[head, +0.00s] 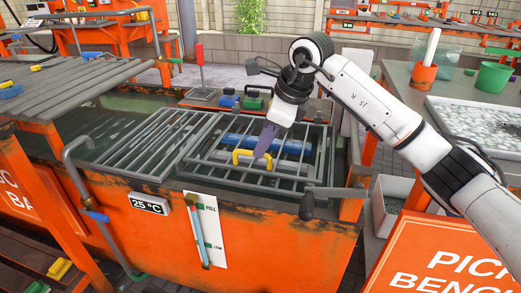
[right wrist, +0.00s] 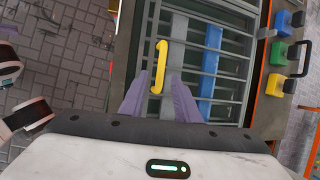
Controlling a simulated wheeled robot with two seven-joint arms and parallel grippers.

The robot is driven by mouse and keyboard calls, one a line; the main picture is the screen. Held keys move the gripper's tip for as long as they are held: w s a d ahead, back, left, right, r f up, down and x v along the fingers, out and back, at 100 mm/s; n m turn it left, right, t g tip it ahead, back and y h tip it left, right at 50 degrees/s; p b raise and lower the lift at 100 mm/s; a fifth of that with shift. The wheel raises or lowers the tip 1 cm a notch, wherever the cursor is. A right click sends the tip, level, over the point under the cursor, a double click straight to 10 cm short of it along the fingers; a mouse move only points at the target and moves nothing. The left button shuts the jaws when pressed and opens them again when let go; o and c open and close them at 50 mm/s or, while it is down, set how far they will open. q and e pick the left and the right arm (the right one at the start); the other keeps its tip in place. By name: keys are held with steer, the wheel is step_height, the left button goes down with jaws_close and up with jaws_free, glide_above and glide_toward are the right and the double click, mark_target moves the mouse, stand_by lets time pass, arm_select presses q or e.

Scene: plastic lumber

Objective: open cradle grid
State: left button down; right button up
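The cradle grid (head: 215,165) is a dark metal barred lid, lying over the right part of the orange tank. Its yellow handle (head: 240,158) stands up near the middle and also shows in the right wrist view (right wrist: 160,60). My right gripper (head: 262,155) comes down at the handle from above. In the right wrist view its purple fingers (right wrist: 159,78) are apart, with the handle between them in the picture and a gap on each side. Whether the fingertips reach down to handle height is unclear. Blue lengths (head: 285,146) lie under the bars. My left gripper is not in view.
A second barred grid (head: 150,143) lies to the left. A bent grey pipe (head: 75,165) rises at the tank's left end. A bench with a green bucket (head: 493,77) stands at right.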

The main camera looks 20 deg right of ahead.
steer(key=shift+x, duration=1.3)
steer(key=shift+r, duration=0.1)
jaws_close()
